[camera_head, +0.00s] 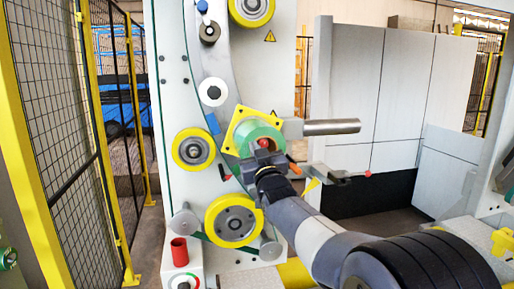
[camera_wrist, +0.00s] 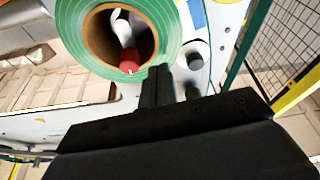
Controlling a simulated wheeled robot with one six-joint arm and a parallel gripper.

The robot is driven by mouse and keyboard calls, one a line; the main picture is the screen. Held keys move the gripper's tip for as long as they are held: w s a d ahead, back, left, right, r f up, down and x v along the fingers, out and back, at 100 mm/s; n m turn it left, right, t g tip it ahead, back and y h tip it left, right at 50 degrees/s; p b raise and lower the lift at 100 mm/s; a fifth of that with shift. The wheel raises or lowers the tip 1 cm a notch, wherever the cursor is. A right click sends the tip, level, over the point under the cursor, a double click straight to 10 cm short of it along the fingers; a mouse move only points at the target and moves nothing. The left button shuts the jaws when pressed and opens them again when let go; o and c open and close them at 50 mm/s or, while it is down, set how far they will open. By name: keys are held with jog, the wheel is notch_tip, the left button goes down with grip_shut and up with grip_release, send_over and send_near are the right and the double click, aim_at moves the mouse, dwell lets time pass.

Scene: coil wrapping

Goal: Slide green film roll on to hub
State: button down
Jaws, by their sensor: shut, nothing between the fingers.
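The green film roll (camera_head: 258,132) is in front of the yellow square plate on the white machine, partly hidden by my gripper (camera_head: 262,155). In the wrist view the green roll (camera_wrist: 165,20) fills the top left, its brown core open towards the camera. A white rod with a red end (camera_wrist: 130,62) shows within the core opening. I cannot tell how deep the roll sits on the hub. My gripper (camera_wrist: 160,78) is shut and empty, its fingers close to the roll's lower right rim; contact is unclear.
A yellow-rimmed roller (camera_head: 193,149) and a larger yellow wheel (camera_head: 233,220) are left of and below the roll. A steel shaft (camera_head: 330,127) sticks out to the right. A red cylinder (camera_head: 179,252) stands lower left. Mesh fencing (camera_head: 60,90) borders the left.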

jog(key=shift+w+a+r, duration=0.15)
jog(key=shift+w+r, duration=0.05)
jog(key=shift+w, duration=0.4)
jog(key=shift+w+a+p, duration=0.15)
jog(key=shift+w+p, duration=0.05)
jog(key=shift+w, duration=0.6)
jog(key=shift+w+a+p, duration=0.1)
jog(key=shift+w+p, duration=0.05)
jog(key=shift+w, duration=0.6)
jog(key=shift+f, duration=0.1)
jog(key=b, duration=0.6)
send_near(253, 130)
jog(key=s+f, duration=0.4)
jog(key=shift+d, duration=0.2)
jog(key=shift+r, duration=0.1)
jog(key=f+p+x, duration=0.1)
jog(key=p+x, duration=0.4)
jog(key=x, duration=0.8)
jog(key=shift+w+p, duration=0.2)
jog(key=shift+p, duration=0.2)
